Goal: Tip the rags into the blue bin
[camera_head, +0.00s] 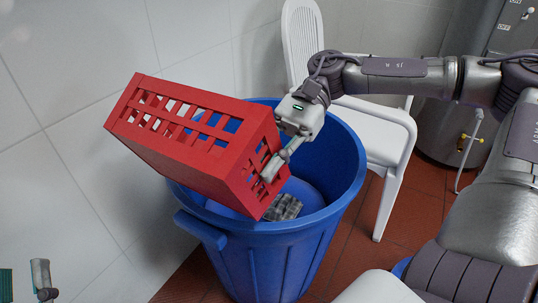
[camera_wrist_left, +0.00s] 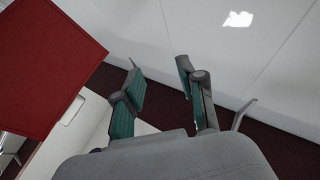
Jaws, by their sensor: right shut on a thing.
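A red slotted crate (camera_head: 185,150) hangs tilted over the blue bin (camera_head: 275,250), its lower right end down inside the bin's rim line. My right gripper (camera_head: 271,170) is shut on the crate's right end wall. A grey checked rag (camera_head: 284,207) shows in the bin, just below the crate's low corner. Whether rags are still in the crate is hidden by its walls. My left gripper (camera_head: 24,280) is at the bottom left corner of the head view, apart from crate and bin. In the left wrist view its fingers (camera_wrist_left: 160,82) are spread with nothing between them.
A white chair (camera_head: 375,120) stands behind and right of the bin. A grey cylindrical tank (camera_head: 445,125) with a yellow-handled tap is at the far right. White tiled walls (camera_head: 70,110) close in at left and back. A flat red surface (camera_wrist_left: 45,65) fills the wrist view's upper left.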

